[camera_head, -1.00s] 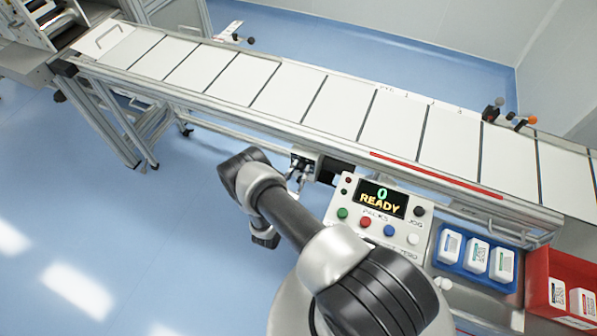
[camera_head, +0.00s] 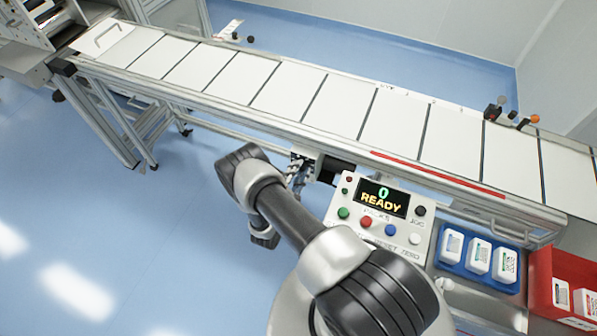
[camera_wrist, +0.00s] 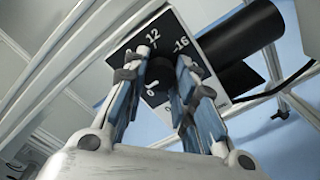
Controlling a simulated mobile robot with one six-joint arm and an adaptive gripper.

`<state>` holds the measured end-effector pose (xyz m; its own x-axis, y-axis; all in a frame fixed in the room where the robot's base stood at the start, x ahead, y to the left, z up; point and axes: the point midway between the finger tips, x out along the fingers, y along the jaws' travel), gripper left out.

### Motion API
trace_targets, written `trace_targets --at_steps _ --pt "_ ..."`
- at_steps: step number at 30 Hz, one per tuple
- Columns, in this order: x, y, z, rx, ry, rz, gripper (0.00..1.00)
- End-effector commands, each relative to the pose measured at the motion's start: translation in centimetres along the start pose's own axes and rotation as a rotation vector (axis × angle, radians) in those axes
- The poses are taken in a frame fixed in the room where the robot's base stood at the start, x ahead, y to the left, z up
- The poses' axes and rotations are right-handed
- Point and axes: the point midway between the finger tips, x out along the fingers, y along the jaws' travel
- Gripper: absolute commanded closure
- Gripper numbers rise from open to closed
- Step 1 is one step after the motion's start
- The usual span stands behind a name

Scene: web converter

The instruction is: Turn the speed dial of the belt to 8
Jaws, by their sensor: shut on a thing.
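The speed dial (camera_wrist: 158,74) is a small dark knob on a black plate with white numbers, in the wrist view. On the plate (camera_wrist: 207,82), 12 and 16 are readable above the knob and a 0 below it. An 8 is not visible; the left finger covers part of the scale. My gripper (camera_wrist: 162,66) has its two blue-grey fingers closed around the knob. The direction of the knob's pointer cannot be read. In the head view my gripper (camera_head: 297,172) is at the conveyor's near side, and the dial itself cannot be made out.
A black motor (camera_head: 336,169) sits right beside the dial under the belt (camera_head: 335,107). The control panel (camera_head: 424,238) reads 0 READY. A blue tray (camera_head: 480,281) and a red bin (camera_head: 541,272) with white packs stand right of it. Floor is clear at left.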

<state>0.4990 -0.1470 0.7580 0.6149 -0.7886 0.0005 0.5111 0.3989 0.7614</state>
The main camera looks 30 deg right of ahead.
Motion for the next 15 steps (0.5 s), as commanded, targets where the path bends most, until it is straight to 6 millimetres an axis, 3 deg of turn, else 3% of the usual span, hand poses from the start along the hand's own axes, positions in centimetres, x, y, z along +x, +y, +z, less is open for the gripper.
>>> trace_targets --at_steps 15 --pt "-0.01 -0.03 -0.04 0.490 0.001 -0.001 0.99"
